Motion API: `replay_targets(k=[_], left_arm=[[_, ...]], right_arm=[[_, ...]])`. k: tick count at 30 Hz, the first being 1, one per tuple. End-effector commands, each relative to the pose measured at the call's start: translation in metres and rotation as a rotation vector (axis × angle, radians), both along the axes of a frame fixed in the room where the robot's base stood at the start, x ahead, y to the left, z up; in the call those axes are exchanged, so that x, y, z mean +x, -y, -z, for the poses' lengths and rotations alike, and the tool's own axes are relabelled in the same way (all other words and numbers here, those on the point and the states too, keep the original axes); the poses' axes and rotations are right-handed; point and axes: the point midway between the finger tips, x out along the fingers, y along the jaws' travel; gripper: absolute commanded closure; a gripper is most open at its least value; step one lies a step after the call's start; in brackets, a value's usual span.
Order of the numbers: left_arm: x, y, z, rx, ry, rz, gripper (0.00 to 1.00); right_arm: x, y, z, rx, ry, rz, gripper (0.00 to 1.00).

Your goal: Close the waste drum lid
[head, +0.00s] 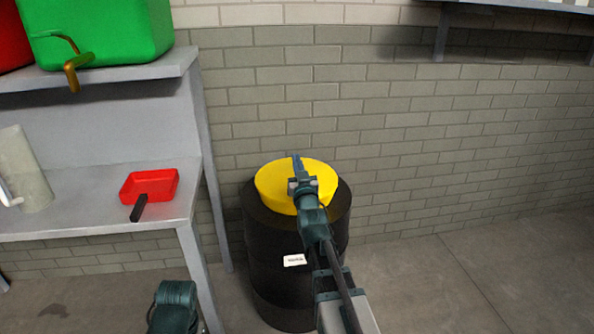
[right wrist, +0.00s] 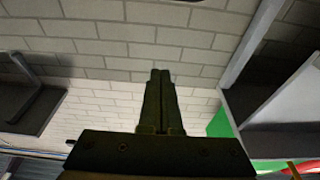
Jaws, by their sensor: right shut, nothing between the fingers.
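The black waste drum (head: 270,262) stands on the floor against the brick wall, with a small white label on its side. Its round yellow lid (head: 275,183) lies across the drum's top and looks about level. My right gripper (head: 296,163) is over the lid, fingers pointing toward the wall. Its fingers are together and hold nothing; they also show shut in the right wrist view (right wrist: 160,95). I cannot tell whether they touch the lid. My right arm hides part of the lid and drum. Of my left arm only a link shows; its gripper is out of view.
A shelf (head: 120,72) above carries a green canister (head: 100,35). The floor to the right is clear.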

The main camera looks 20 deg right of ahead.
Motion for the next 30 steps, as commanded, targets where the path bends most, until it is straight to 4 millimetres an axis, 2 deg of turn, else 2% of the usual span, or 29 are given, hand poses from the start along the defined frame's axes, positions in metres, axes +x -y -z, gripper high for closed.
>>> replay_targets(k=[1, 9, 21, 30], left_arm=[[0.000, 0.000, 0.022, -0.001, 0.000, 0.002, 0.53], [0.001, 0.001, 0.060, -0.005, 0.001, 0.006, 0.53], [0.000, 0.001, 0.095, -0.006, 0.001, 0.001, 0.53], [0.000, 0.001, 0.104, -0.006, 0.001, -0.002, 0.53]], right_arm=[[-0.003, -0.001, 0.018, -0.005, 0.020, 0.000, 1.00], [-0.017, -0.004, 0.044, -0.019, 0.075, 0.000, 1.00], [-0.024, -0.006, 0.078, -0.019, 0.074, 0.000, 1.00], [-0.025, -0.007, 0.088, -0.018, 0.071, 0.000, 1.00]])
